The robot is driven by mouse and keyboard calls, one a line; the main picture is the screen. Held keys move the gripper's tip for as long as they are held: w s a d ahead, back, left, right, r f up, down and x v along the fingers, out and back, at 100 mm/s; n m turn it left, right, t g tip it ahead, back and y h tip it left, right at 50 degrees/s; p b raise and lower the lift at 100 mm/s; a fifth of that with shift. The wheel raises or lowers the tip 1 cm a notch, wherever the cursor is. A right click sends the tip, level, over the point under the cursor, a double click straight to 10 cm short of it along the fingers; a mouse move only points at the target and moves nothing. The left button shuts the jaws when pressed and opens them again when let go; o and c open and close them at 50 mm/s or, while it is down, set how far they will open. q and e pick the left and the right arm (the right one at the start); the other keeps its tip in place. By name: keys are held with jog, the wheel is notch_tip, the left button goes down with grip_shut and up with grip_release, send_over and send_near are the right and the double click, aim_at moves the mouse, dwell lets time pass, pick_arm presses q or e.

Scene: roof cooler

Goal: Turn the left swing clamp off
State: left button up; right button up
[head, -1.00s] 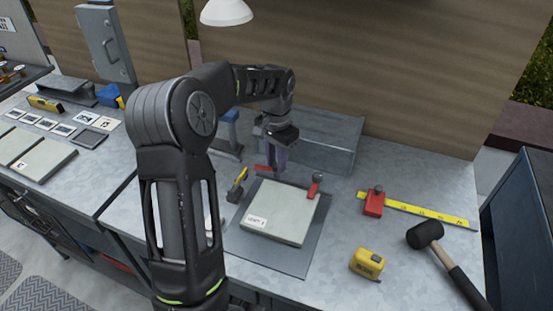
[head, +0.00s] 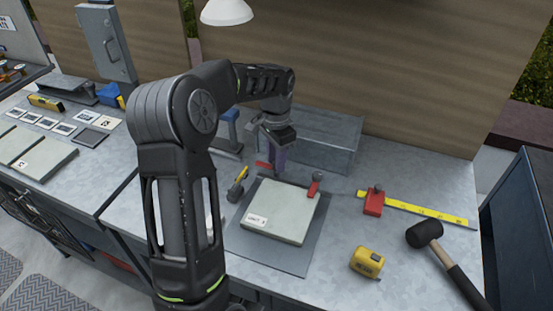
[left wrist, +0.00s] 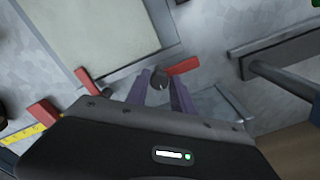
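The left swing clamp has a red arm (head: 264,164) at the far left corner of the pale plate marked UNIT 3 (head: 278,214). My left gripper (head: 279,165) points down at this clamp. In the left wrist view its two purple fingers (left wrist: 160,88) stand apart, one on each side of the clamp's dark knob (left wrist: 157,80). The red arm (left wrist: 183,67) sticks out to the right past the fingers, away from the plate. Whether the fingers press on the knob cannot be told. A second red clamp (head: 314,186) sits at the plate's far right corner. My right gripper is out of view.
A grey metal box (head: 325,140) stands behind the plate, close to my left gripper. A red block (head: 374,202) with a yellow rule (head: 430,212), a yellow tape measure (head: 367,262) and a black mallet (head: 425,235) lie to the right. A yellow-and-black tool (head: 237,185) lies left.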

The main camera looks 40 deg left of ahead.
pick_arm(q)
jog(key=o, duration=0.4)
jog(key=shift+c, duration=0.2)
jog(key=shift+r, duration=0.1)
notch_tip(320, 180, up, 8)
jog(key=shift+f+b, duration=0.2)
jog(key=shift+b, duration=0.15)
dwell(0.3)
